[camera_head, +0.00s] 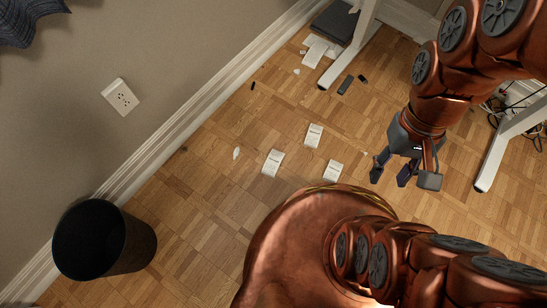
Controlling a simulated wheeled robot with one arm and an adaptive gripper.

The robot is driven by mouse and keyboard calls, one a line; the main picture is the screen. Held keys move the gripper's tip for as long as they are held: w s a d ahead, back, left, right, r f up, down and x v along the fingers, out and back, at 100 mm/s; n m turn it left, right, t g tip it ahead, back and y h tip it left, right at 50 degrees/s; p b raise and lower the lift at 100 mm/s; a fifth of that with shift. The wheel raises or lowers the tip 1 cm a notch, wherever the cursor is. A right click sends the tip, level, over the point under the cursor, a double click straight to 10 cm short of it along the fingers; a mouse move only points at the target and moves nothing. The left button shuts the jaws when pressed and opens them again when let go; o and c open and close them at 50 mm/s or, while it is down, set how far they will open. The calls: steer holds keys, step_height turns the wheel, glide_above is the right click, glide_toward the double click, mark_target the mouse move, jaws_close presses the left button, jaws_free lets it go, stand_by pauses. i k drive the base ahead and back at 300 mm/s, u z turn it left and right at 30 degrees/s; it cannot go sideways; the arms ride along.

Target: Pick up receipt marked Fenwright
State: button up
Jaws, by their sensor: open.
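Three small white paper slips that look like receipts lie flat on the wooden floor. The left slip (273,163), the upper slip (314,135) and the right slip (333,171) lie apart from one another. Their print is too small to read, so I cannot tell which is marked Fenwright. My gripper (404,178) is open and empty, pointing down, to the right of the right slip. It does not touch any slip.
A dark waste bin (126,240) stands by the wall at lower left. White desk legs (345,58) (497,150) stand at the top and right, with cables (520,108) nearby. More papers (316,50) and small dark objects (346,85) lie near the top. The floor around the slips is mostly clear.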

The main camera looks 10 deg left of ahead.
mark_target(275, 156)
steer(key=u, duration=0.05)
steer(key=k, duration=0.55)
steer(key=u, duration=2.45)
